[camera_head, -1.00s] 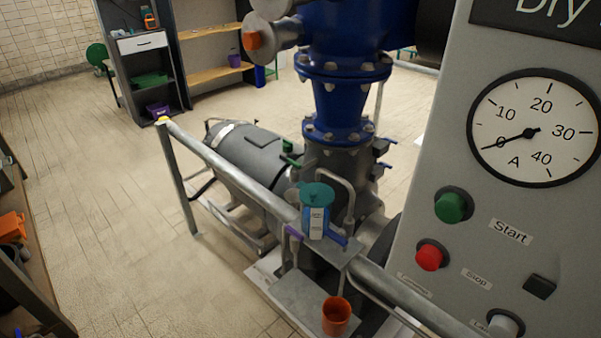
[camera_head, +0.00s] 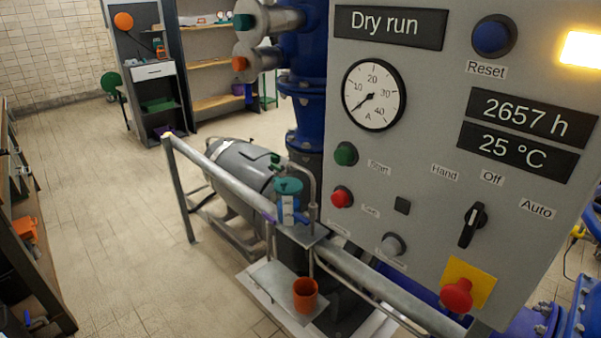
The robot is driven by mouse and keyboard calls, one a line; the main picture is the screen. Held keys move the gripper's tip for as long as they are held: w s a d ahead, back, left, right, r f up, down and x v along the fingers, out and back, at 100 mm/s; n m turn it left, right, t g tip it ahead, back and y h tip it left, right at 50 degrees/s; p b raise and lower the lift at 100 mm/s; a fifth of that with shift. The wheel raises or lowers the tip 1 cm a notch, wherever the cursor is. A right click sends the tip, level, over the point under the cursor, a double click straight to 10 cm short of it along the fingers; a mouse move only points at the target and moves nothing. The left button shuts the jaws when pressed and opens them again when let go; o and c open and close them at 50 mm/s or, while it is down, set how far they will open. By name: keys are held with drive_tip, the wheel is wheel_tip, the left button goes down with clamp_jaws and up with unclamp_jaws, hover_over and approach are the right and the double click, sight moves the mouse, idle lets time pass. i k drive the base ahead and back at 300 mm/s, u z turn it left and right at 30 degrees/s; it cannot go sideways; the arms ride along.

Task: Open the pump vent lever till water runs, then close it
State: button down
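The grey pump (camera_head: 243,170) lies behind a metal rail, under blue flanged piping. A small green handle (camera_head: 275,161) sits at its right end. A thin bent grey pipe (camera_head: 313,180) comes down next to it. I cannot tell which of these is the vent lever. An orange cup (camera_head: 305,290) stands on a low metal plate under the rail. No running water is visible. My gripper is not in view.
A grey control panel (camera_head: 425,215) fills the right side, with "Dry run" display, lit yellow lamp (camera_head: 582,49), and red stop knob (camera_head: 457,293). Open floor lies left; a shelf unit stands behind.

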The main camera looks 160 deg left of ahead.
sight(277, 170)
drive_tip(key=u, duration=0.75)
drive_tip(key=i, duration=0.2)
drive_tip(key=u, duration=4.2)
